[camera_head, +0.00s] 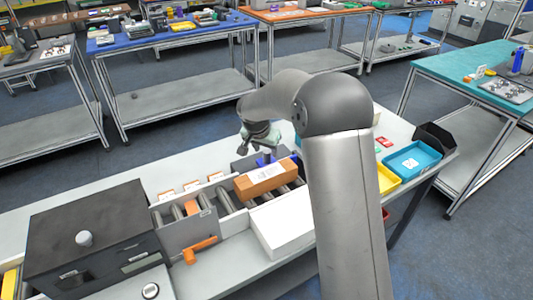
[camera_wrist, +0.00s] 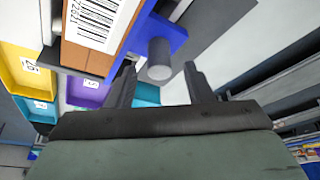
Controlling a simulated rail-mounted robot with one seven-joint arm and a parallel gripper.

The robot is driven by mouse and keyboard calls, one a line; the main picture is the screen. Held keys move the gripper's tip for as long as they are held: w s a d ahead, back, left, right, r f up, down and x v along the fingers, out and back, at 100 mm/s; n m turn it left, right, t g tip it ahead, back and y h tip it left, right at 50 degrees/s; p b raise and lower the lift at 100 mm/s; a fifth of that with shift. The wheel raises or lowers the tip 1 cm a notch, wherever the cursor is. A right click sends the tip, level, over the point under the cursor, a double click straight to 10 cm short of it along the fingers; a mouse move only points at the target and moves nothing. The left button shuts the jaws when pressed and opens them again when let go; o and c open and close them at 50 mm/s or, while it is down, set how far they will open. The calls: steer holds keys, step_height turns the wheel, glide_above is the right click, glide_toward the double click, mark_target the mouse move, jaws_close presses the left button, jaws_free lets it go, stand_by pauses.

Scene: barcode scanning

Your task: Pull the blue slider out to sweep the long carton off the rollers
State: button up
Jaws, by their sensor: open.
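The long carton (camera_head: 270,180) is orange-brown with a white label and lies across the rollers (camera_head: 207,198). In the wrist view the carton (camera_wrist: 110,50) shows a barcode at upper left. The blue slider (camera_wrist: 163,32) lies against the carton's side and bears a grey round knob (camera_wrist: 158,52). In the head view only bits of the blue slider show behind the carton. My gripper (camera_wrist: 160,70) is open, with the knob's end between or just beyond its fingertips; contact cannot be told.
A white box (camera_head: 283,226) stands in front of the rollers. A black cabinet (camera_head: 98,235) with a round knob is at left, near an orange handle (camera_head: 200,249). Yellow (camera_head: 388,178) and blue (camera_head: 412,161) bins are at right. My arm hides part of the table.

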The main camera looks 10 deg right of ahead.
steer(key=b+v, duration=0.1)
steer(key=v, duration=1.3)
steer(key=shift+r, duration=0.15)
steer(key=shift+s, duration=0.1)
